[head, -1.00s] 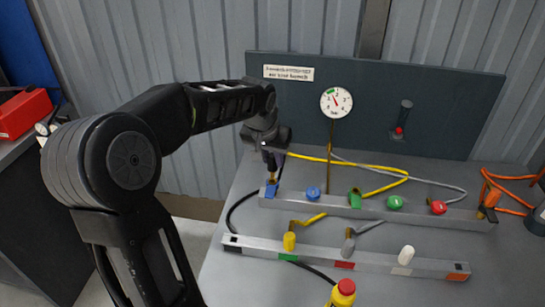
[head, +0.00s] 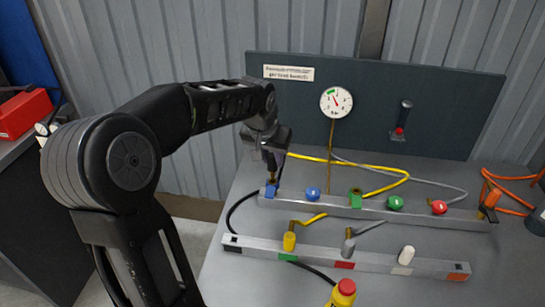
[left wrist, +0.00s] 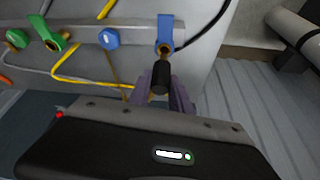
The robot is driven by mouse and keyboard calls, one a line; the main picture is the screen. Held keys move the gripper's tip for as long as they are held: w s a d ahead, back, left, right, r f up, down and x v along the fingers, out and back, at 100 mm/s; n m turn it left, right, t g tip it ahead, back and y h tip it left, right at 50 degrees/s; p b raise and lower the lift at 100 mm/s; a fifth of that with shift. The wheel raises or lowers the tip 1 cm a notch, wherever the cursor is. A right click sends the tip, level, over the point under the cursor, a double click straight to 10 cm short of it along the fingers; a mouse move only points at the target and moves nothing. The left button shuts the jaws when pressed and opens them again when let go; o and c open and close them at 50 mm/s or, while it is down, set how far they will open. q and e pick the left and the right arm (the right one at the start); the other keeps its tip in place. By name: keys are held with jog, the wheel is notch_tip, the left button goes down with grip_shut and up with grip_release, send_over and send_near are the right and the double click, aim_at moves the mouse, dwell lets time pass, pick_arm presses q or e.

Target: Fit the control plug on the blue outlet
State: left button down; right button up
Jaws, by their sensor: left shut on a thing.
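My left gripper (head: 273,167) points down over the left end of the rear metal rail. It is shut on a dark, short cylindrical plug, the control plug (left wrist: 160,77), which shows between the purple fingers in the left wrist view. The blue outlet (head: 271,191) sits at that end of the rail, directly below the gripper; its blue bracket also shows in the left wrist view (left wrist: 165,30). The plug's lower end is at the outlet, but I cannot tell whether it is seated. My right gripper is not in view.
A blue knob (head: 313,193) is just right of the outlet, with green and red knobs further along. A front rail (head: 320,257) holds yellow, grey and white plugs. A black hose curves left of the rails. A gauge (head: 336,102) stands behind.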

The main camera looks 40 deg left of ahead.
aim_at(273, 169)
pick_arm(q)
jog(key=shift+f, duration=0.2)
jog(key=shift+f+b, duration=1)
jog(key=shift+f+b, duration=0.75)
jog(key=shift+f, duration=0.15)
dwell(1.1)
jog(key=c, duration=1.1)
grip_release()
jog(key=shift+v, duration=3.95)
jog(key=shift+w, duration=0.1)
